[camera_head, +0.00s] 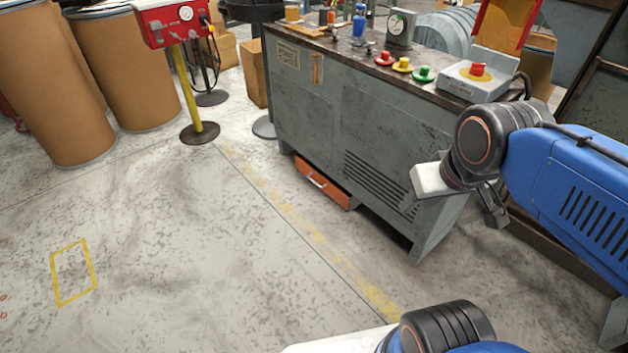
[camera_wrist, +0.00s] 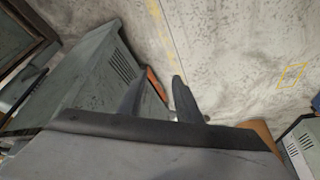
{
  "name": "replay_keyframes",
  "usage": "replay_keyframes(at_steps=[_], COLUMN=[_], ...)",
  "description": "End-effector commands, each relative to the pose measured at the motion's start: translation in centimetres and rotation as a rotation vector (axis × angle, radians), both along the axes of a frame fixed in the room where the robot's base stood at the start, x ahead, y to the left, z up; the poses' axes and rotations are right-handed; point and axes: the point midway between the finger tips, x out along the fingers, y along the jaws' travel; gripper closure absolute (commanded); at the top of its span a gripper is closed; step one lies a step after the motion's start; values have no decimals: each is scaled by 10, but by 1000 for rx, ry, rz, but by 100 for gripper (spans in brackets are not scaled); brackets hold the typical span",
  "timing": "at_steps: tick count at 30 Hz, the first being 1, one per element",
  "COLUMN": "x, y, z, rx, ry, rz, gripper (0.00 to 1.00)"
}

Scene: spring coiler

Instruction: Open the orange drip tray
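The orange drip tray (camera_head: 323,181) sits low under the front of the grey machine cabinet (camera_head: 312,110).
Red, yellow and green buttons (camera_head: 403,64) and a box with a red stop button (camera_head: 478,72) are on the cabinet top. Brown drums (camera_head: 45,85) and a yellow post (camera_head: 187,90) stand at the left. The floor before the tray is clear.

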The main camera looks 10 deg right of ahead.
Motion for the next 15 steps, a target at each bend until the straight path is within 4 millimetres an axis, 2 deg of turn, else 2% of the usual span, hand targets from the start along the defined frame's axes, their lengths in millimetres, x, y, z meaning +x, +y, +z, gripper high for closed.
replay_keyframes(at_steps=[11,15], x=[2,21], y=[0,0], z=[0,2], rx=[-1,-10], ry=[-1,-14], rz=[2,18], gripper=[71,71])
